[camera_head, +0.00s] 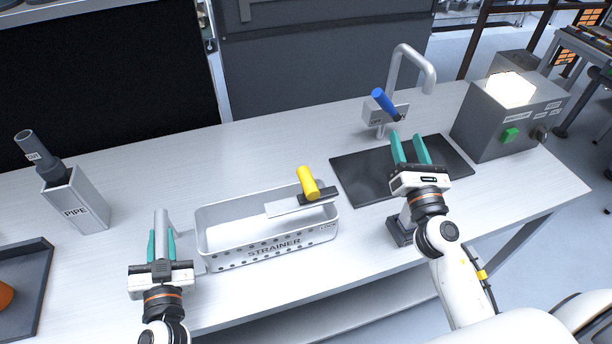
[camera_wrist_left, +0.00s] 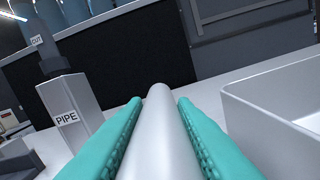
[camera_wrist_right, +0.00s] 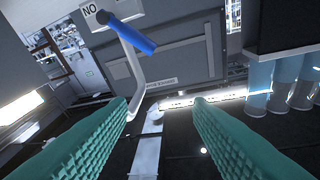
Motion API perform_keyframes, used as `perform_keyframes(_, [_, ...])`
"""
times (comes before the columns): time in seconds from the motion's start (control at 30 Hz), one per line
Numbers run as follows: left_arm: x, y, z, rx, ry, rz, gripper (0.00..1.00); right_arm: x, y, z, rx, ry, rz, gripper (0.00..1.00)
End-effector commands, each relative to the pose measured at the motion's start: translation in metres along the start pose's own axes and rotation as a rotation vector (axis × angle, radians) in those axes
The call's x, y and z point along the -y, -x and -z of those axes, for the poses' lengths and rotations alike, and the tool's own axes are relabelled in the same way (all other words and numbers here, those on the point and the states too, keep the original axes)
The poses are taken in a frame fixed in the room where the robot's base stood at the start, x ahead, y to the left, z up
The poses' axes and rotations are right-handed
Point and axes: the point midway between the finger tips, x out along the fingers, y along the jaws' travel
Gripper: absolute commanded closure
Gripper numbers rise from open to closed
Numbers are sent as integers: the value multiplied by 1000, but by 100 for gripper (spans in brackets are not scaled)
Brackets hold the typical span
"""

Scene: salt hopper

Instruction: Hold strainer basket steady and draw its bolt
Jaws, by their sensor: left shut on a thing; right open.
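The strainer basket (camera_head: 222,258) is a light grey open box with a perforated front wall labelled STRAINER, standing on the bench. The yellow bolt handle (camera_head: 308,183) sits on a dark block at its right end, beside a pale flat plate (camera_head: 290,207). My left gripper (camera_head: 161,238) is shut on a grey round bar at the basket's left end; this bar (camera_wrist_left: 158,125) lies between the teal fingers in the left wrist view. Whether the bar joins the basket is not clear. My right gripper (camera_head: 410,148) is open and empty above the black mat, right of the bolt.
A tap (camera_head: 415,62) with a blue lever (camera_head: 385,104) stands behind the black mat (camera_head: 352,180). A grey machine (camera_head: 490,135) with a green button is at the right. A PIPE holder (camera_head: 78,205) and a dark tray (camera_head: 30,255) are at the left. The bench behind the basket is clear.

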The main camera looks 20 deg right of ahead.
Motion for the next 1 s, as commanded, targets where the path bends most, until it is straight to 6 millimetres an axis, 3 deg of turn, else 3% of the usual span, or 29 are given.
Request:
perform_keyframes(0.03, [5,3,11,-24,1,8,100,38,19,-13,27,-10,41,54])
perform_keyframes(0.2, [4,3,11,-24,1,8,100,112,84,-59,180,-22,84,54])
perform_keyframes(0.3, [4,3,11,-24,1,7,100,141,111,-70,242,-35,96,54])
perform_keyframes(0.47, [4,3,11,-24,0,7,100,165,133,-76,293,-46,104,54])
perform_keyframes(0.67, [4,3,11,-24,0,7,100,172,125,-80,299,-47,109,54])
perform_keyframes(1.0, [4,3,12,-25,0,6,100,178,67,-98,298,-44,109,54])
